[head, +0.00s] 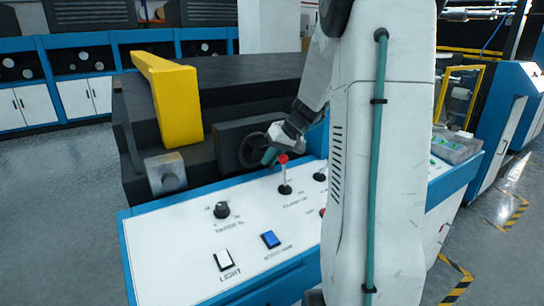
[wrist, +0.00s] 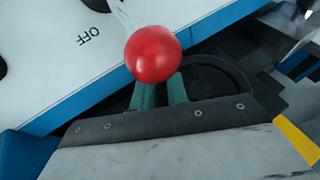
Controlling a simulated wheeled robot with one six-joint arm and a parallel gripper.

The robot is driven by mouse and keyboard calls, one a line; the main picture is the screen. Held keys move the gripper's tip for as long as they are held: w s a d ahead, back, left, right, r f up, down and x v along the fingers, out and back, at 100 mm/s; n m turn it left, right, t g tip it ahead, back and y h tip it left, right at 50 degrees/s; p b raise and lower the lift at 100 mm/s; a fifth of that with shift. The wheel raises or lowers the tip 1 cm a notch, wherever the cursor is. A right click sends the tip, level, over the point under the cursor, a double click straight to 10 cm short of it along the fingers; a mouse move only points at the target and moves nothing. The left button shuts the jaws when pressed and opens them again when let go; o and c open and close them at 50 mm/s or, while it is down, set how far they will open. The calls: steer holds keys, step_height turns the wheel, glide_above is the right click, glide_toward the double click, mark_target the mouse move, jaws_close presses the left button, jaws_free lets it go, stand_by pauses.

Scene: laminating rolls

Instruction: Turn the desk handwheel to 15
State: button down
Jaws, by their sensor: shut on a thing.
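The desk handwheel (head: 243,152) is a dark spoked wheel on the black machine face behind the white panel. My gripper (head: 268,156) reaches down to its right rim, its teal fingers shut on the rim. In the wrist view the fingers (wrist: 163,92) run to the dark handwheel (wrist: 236,78), and a red ball knob (wrist: 153,54) hides their tips and the contact. In the head view this red knob (head: 283,158) tops a lever just right of the fingers. I cannot read any number for the handwheel.
The white control panel (head: 190,245) in front carries a black rotary knob (head: 222,210), a white light switch (head: 224,259) and a blue switch (head: 270,239). A yellow bar (head: 170,100) stands behind, left of the wheel. The red-knobbed lever is very close to my fingers.

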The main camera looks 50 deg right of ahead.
steer(key=shift+a+f+m+t+y, duration=0.15)
steer(key=shift+f+t+y, duration=0.1)
steer(key=shift+y, duration=0.35)
steer(key=shift+a+f+m+t+y, duration=0.15)
steer(key=shift+f+y, duration=0.1)
steer(key=shift+y, duration=0.35)
steer(key=shift+w+a+f+m+t+y, duration=0.1)
steer(key=shift+a+f+m+t+y, duration=0.15)
steer(key=shift+y, duration=0.5)
steer(key=shift+w+a+f+m+t+y, duration=0.1)
steer(key=shift+a+t+y, duration=0.2)
steer(key=shift+y, duration=0.45)
steer(key=c, duration=1.4)
jaws_free()
steer(key=shift+d, duration=0.1)
steer(key=v, duration=0.7)
steer(key=shift+s+d+r, duration=0.15)
steer(key=shift+s+d, duration=0.05)
steer(key=shift+s, duration=0.1)
